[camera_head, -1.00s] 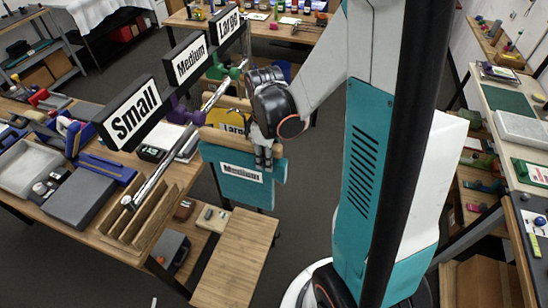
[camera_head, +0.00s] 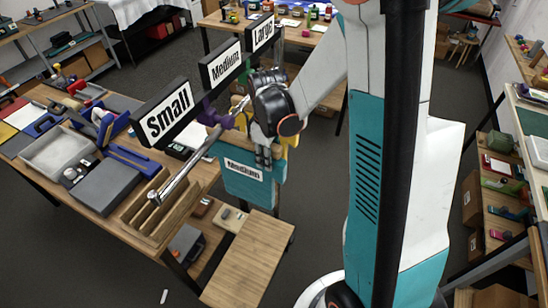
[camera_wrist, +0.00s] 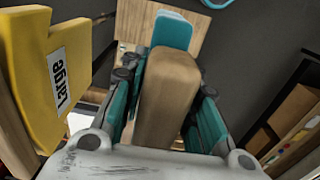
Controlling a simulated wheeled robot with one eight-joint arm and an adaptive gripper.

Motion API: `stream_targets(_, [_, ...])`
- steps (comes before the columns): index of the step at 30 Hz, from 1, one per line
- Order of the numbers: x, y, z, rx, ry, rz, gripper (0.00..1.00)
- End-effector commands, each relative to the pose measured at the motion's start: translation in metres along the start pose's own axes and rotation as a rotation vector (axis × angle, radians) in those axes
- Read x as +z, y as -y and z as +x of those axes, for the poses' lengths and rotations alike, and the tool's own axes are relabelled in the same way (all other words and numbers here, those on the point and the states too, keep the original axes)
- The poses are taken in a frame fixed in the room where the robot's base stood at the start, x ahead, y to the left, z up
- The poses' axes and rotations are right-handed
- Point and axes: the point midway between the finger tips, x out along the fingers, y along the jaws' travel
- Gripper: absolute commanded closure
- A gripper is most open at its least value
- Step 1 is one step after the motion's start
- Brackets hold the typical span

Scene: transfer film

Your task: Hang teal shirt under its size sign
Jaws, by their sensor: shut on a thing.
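The teal shirt (camera_head: 243,186) is a flat teal piece labelled "Medium", on a wooden hanger. My gripper (camera_head: 265,160) is shut on the hanger and holds the shirt upright, clear of the floor. In the wrist view the brown wooden hanger (camera_wrist: 168,85) is between the fingers, with teal (camera_wrist: 173,30) beyond it. The Medium sign (camera_head: 226,68) stands between the Small sign (camera_head: 167,115) and the Large sign (camera_head: 264,33) above the metal rail (camera_head: 190,165). The shirt is right of the rail in the head view. Whether the hanger touches the rail is hidden.
A yellow shirt labelled "Large" (camera_wrist: 40,70) is close on the left in the wrist view. A purple piece (camera_head: 212,112) is at the rail. The workbench (camera_head: 85,215) with trays and tools lies left. A wooden top (camera_head: 248,258) is below the shirt.

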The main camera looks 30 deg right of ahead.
Motion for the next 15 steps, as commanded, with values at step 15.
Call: stream_targets(15, [-0.034,0.0,0.006,0.0,0.0,0.001,1.0])
